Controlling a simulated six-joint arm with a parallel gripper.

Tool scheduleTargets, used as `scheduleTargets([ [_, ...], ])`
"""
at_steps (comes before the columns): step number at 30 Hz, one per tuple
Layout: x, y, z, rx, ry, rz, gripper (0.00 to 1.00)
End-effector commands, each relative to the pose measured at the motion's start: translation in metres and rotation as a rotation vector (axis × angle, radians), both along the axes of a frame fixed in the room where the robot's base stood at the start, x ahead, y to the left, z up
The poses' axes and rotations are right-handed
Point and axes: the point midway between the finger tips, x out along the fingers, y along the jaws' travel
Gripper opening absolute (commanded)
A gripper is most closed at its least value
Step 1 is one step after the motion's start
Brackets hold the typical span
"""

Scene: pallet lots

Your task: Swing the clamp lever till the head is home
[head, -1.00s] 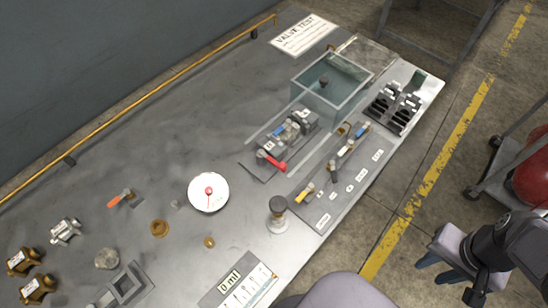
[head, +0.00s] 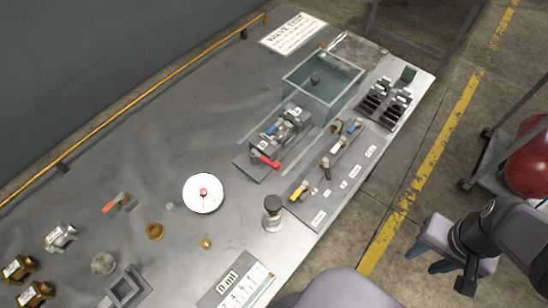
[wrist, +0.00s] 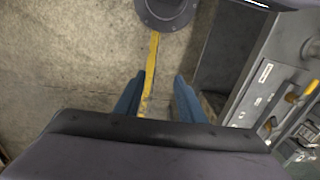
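The clamp fixture (head: 277,136) is a dark grey block on a plate around the middle of the bench, with a metal valve body and a blue handle in it. A red clamp lever (head: 265,160) sticks out at its front end. I cannot tell at this size how far the clamp head is from the valve. My gripper (head: 426,260) is off the bench to the right, over the floor and well apart from the lever. In the wrist view its two blue fingers (wrist: 159,98) stand apart with nothing between them.
A water tank (head: 322,88) stands behind the clamp. A panel (head: 318,197) with several small valve levers lies along the bench's front edge, beside the clamp. A red-loaded cart is at right.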

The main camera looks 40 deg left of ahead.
Motion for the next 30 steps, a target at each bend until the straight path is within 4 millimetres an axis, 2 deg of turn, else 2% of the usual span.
scheduleTargets([
  [8, -0.028, 0.06, -0.003, -0.023, 0.111, 0.305, 0.36],
  [11, -0.031, 0.092, -0.003, -0.036, 0.136, 0.442, 0.36],
  [14, -0.031, 0.131, -0.002, -0.029, 0.142, 0.546, 0.36],
  [18, -0.032, 0.197, 0.002, 0.009, 0.137, 0.643, 0.36],
  [21, -0.032, 0.247, 0.006, 0.059, 0.126, 0.663, 0.36],
  [24, -0.024, 0.286, 0.013, 0.12, 0.109, 0.634, 0.36],
  [26, -0.016, 0.306, 0.02, 0.161, 0.096, 0.599, 0.36],
  [30, 0.001, 0.349, 0.048, 0.264, 0.06, 0.524, 0.36],
])
